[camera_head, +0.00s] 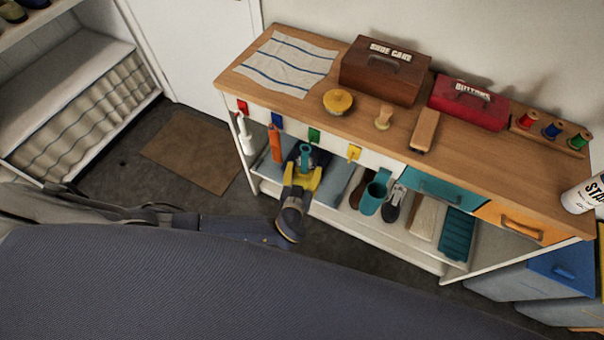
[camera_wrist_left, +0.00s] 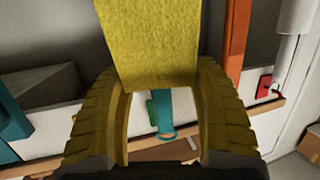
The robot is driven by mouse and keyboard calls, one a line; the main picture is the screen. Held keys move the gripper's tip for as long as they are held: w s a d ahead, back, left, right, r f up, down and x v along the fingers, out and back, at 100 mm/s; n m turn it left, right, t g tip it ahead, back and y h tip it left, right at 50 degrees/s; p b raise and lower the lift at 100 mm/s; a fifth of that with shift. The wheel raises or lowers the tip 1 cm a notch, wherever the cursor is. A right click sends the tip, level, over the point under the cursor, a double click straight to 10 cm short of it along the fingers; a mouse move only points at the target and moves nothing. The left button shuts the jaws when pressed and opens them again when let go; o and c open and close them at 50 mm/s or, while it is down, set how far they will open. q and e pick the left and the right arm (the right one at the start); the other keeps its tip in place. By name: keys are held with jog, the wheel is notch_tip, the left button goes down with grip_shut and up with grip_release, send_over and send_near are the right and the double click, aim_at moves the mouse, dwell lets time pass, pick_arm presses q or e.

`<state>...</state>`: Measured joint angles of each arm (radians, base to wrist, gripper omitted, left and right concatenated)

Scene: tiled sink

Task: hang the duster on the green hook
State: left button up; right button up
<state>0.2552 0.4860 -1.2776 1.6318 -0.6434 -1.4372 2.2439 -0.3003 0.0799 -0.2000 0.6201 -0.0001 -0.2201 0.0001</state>
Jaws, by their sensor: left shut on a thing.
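The duster has a yellow head (camera_wrist_left: 150,45) and a teal handle with a looped end (camera_head: 305,152). My left gripper (camera_head: 300,180) has yellow fingers and is shut on the duster, in front of the wooden-topped bench. The handle end (camera_wrist_left: 166,132) points at the bench's front rail. The green hook (camera_head: 314,135) is on that rail, just above and right of the handle end in the head view. In the left wrist view, the green hook (camera_wrist_left: 150,110) shows partly, beside the handle. I cannot tell whether the loop touches the hook. My right gripper is not in view.
A red hook (camera_head: 242,106), blue hook (camera_head: 277,120) and yellow hook (camera_head: 354,153) share the rail. An orange item (camera_head: 274,146) hangs below the blue hook, and a white one (camera_head: 244,135) below the red.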

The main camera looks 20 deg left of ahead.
pick_arm(q)
jog(key=shift+w+d, duration=0.15)
jog(key=shift+w, duration=0.75)
jog(key=shift+w+d+f, duration=0.1)
jog(key=shift+w+f, duration=0.3)
jog(key=shift+w, duration=0.25)
